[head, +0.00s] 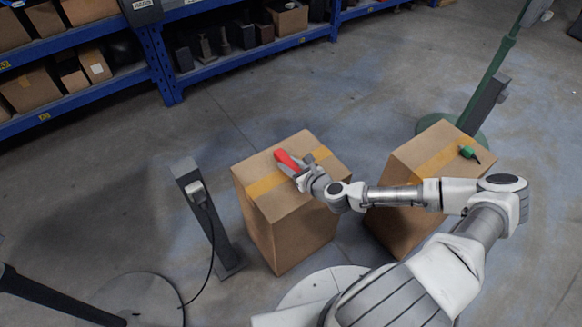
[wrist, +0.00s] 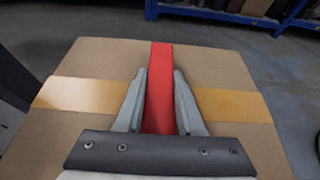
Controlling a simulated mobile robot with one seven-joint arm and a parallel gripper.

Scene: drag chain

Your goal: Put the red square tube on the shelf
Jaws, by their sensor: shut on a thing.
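The red square tube (head: 286,159) is at the top of the left cardboard box (head: 290,232) in the head view. My gripper (head: 301,170) is shut on it. In the wrist view the red tube (wrist: 160,88) runs between the two grey fingers of my gripper (wrist: 160,98) and points away over the box top. I cannot tell whether the tube touches the box or is held just above it. The blue shelf (head: 155,55) with boxes on it stands at the back left, apart from my gripper.
A second cardboard box (head: 405,215) stands to the right, with a small green object (head: 467,152) on top. A grey post (head: 207,215) with a cable stands left of the first box. A green stand (head: 490,75) is at the right. Open floor lies before the shelf.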

